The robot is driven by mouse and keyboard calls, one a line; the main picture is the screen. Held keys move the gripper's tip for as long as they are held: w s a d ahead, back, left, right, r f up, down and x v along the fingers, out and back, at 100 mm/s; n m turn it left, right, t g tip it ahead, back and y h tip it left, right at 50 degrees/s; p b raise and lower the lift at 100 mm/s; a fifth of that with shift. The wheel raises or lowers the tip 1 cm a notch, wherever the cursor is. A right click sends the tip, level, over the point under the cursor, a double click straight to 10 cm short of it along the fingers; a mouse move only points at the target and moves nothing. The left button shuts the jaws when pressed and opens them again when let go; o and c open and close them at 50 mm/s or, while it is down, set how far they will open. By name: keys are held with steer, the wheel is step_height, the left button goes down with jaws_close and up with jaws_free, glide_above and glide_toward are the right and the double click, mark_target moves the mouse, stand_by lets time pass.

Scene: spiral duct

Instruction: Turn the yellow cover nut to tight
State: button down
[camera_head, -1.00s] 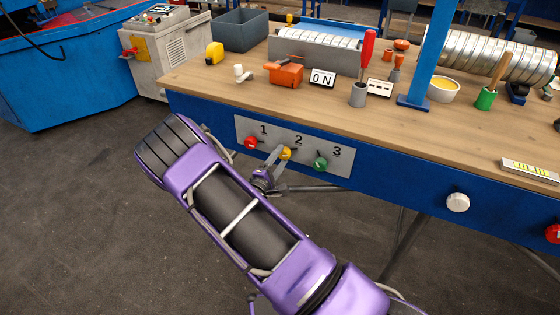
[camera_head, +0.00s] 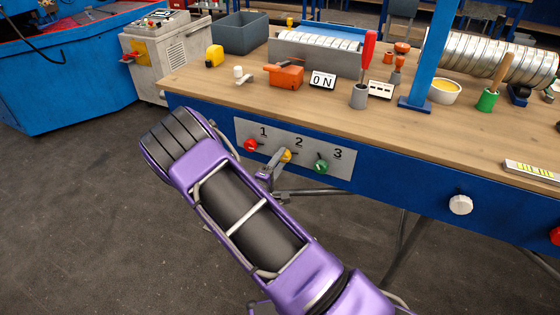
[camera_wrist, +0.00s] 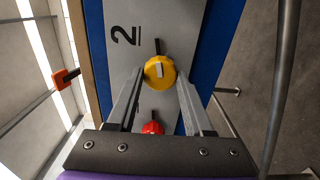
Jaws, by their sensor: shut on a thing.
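The yellow cover nut (camera_head: 287,156) sits under the number 2 on a grey panel (camera_head: 341,169) on the bench's blue front. In the wrist view the round yellow nut (camera_wrist: 150,78) carries a pale bar that points up, nearly in line with a black tick on the panel just above it. My gripper (camera_head: 279,161) is shut on the nut. In the wrist view my gripper (camera_wrist: 161,76) has one finger on each side of it. In the head view the fingers hide part of the nut.
A red nut (camera_head: 250,145) is left of the yellow one, under 1, and a green nut (camera_head: 321,167) is right of it, under 3. A white knob (camera_head: 460,205) is further right. The bench top (camera_head: 230,98) above holds several tools.

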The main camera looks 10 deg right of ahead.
steer(key=shift+c, duration=1.5)
jaws_free()
steer(key=v, duration=1.7)
steer(key=shift+s+a+p, duration=0.15)
steer(key=shift+p, duration=0.3)
steer(key=shift+r, duration=0.15)
